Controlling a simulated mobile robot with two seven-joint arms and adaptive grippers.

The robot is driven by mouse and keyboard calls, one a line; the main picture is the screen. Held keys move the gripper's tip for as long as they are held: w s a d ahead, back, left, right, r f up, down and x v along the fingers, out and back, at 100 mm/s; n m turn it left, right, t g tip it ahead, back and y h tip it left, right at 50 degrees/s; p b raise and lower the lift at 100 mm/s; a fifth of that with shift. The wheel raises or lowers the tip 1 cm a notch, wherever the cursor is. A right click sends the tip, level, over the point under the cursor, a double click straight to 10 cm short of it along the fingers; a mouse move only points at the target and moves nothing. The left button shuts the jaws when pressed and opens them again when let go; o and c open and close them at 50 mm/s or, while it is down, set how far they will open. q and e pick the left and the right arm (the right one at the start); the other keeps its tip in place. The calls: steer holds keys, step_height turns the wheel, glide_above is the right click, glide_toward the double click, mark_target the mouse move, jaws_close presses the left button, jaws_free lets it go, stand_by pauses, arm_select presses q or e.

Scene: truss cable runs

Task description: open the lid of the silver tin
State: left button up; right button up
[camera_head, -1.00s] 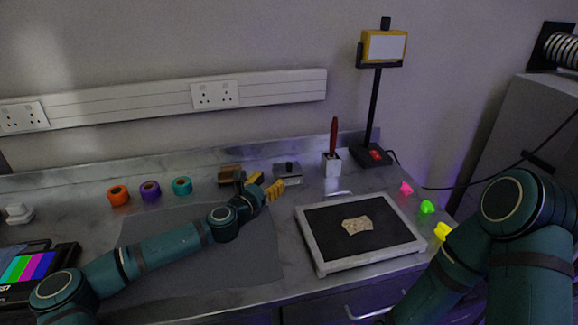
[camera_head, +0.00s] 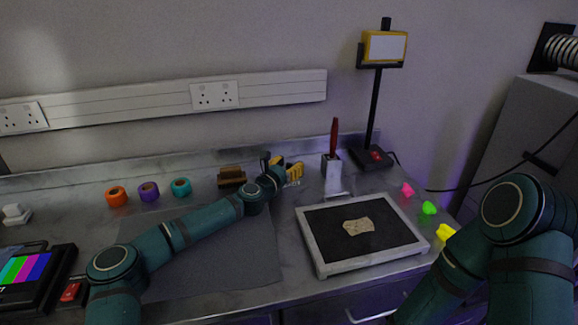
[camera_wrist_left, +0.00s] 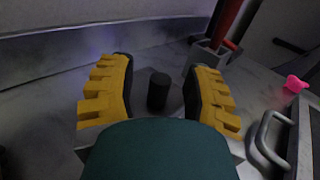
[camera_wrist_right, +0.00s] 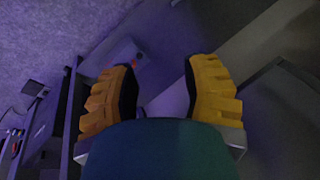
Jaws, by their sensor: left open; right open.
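The silver tin's dark cylindrical knob (camera_wrist_left: 158,90) stands upright in the left wrist view, between the two fingers. Gaps show on both sides of it, so it looks untouched. The tin's body is mostly hidden by my left gripper and wrist, so I cannot make out the lid's seam. My left gripper (camera_head: 288,172) has yellow ridged fingers, open and around the knob at the back of the counter. My right gripper (camera_wrist_right: 160,90) is open and empty in the right wrist view. It is out of sight in the head view.
A holder with a red-handled tool (camera_head: 334,137) stands close right of my left gripper. A brown brush (camera_head: 231,177) lies left. A framed tray (camera_head: 320,262) with a handle (camera_wrist_left: 268,145) is in front. Tape rolls (camera_head: 149,191) and a lamp (camera_head: 384,46) stand farther off. The grey mat (camera_head: 225,265) is clear.

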arm_select(q)
jaws_close()
